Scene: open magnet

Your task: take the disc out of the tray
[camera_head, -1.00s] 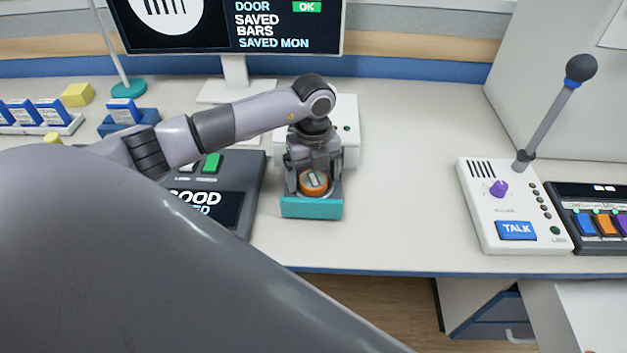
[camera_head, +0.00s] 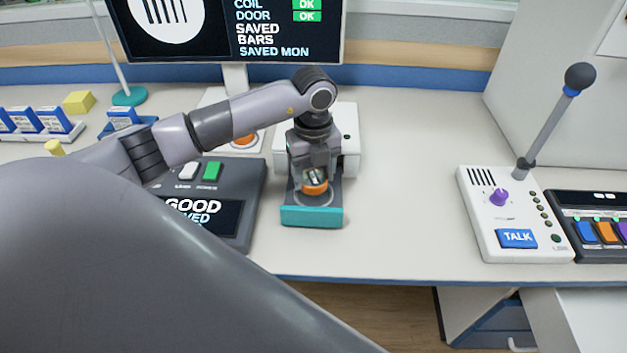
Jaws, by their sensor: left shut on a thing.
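The disc (camera_head: 315,187) is orange with a grey top. My left gripper (camera_head: 315,178) points down and is shut on it. The disc is held just above the tray (camera_head: 311,216), a grey drawer with a teal front. A pale round ring in the tray floor shows under the disc. The tray sticks out from a white unit (camera_head: 348,142), partly hidden behind my left wrist. My right gripper is out of view.
A grey console (camera_head: 240,220) with a screen stands just left of the tray. A white intercom (camera_head: 487,205) with a tall microphone stands at right. Another orange round item (camera_head: 245,139) shows behind my left arm. The desk between tray and intercom is clear.

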